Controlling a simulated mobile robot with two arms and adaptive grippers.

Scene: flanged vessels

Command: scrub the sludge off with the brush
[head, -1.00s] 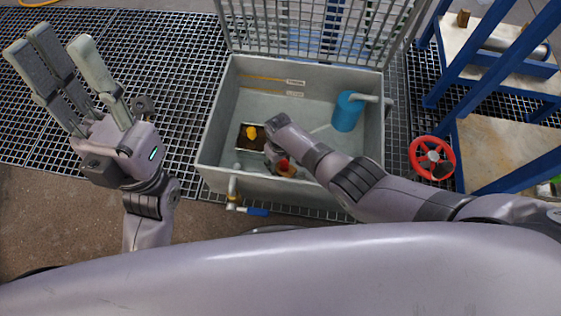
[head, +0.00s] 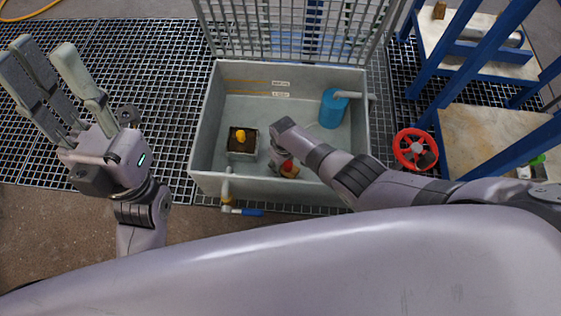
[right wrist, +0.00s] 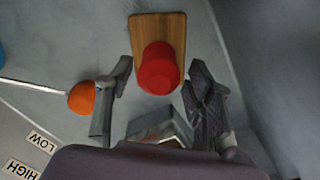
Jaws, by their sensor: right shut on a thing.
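In the head view my right gripper (head: 280,160) reaches down into a grey open tank (head: 205,140). The right wrist view shows its two fingers (right wrist: 163,85) on either side of a red knob on a wooden block, which looks like the brush (right wrist: 158,68). The gripper is shut on it; the exact contact is hard to see. The brush's red part also shows in the head view (head: 287,167). No distinct patch of sludge can be made out; the tank floor looks grey. My left gripper (head: 45,62) is open and empty, left of the tank.
A small box (head: 242,155) with dark contents and a yellow piece stands in the tank, left of the right gripper. A blue cylinder (head: 332,108) and an orange ball (right wrist: 81,98) on a rod are also inside. A raised grating (head: 290,30) stands behind; a red handwheel (head: 415,149) is at right.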

